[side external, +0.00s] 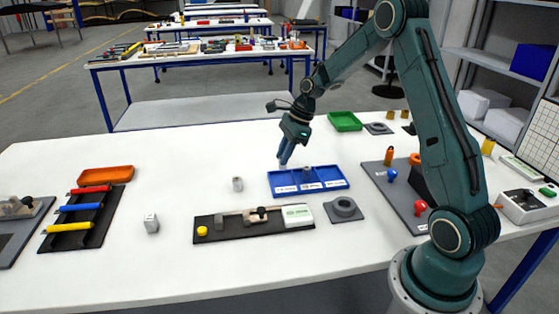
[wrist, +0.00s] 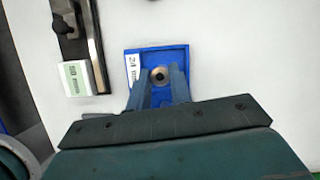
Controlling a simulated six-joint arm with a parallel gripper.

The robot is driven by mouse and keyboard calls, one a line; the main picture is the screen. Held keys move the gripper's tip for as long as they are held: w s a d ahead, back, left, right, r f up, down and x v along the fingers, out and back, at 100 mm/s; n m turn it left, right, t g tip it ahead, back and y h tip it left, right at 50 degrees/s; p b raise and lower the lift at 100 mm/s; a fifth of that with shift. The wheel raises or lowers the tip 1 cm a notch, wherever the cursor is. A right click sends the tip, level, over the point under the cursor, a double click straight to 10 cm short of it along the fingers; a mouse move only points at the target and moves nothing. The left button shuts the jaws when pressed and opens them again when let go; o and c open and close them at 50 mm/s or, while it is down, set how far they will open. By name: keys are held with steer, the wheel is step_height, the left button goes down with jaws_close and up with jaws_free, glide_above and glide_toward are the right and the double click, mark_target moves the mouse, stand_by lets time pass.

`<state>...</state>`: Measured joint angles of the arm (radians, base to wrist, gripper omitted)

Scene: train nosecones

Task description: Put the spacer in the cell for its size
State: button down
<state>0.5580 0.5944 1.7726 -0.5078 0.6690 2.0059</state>
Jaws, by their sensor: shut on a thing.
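The blue tray (side external: 322,186) has three cells in a row, each with a white label on its front. My gripper (side external: 283,164) points down at the tray's left cell. In the wrist view, my gripper (wrist: 160,80) is shut on a small round spacer (wrist: 159,74) with a dark hole, held between the fingertips over the end cell of the tray (wrist: 157,49). That cell's label (wrist: 133,66) is too blurred to read surely. I cannot tell whether the spacer touches the cell floor. A small grey piece (side external: 306,168) shows at the middle cell.
A grey cylinder (side external: 238,184) stands left of the tray. A black board with a white-green box (side external: 298,214) lies in front, with a grey ring holder (side external: 344,208) beside it. A green bin (side external: 345,121) stands behind; a peg board (side external: 398,195) lies right.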

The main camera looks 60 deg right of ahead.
mark_target(284, 169)
steer(key=shift+f, duration=0.1)
steer(key=shift+f, duration=2.05)
steer(key=shift+f, duration=0.15)
steer(key=c, duration=1.3)
jaws_free()
steer(key=shift+o, duration=0.2)
steer(key=v, duration=1.2)
steer(key=shift+r, duration=0.2)
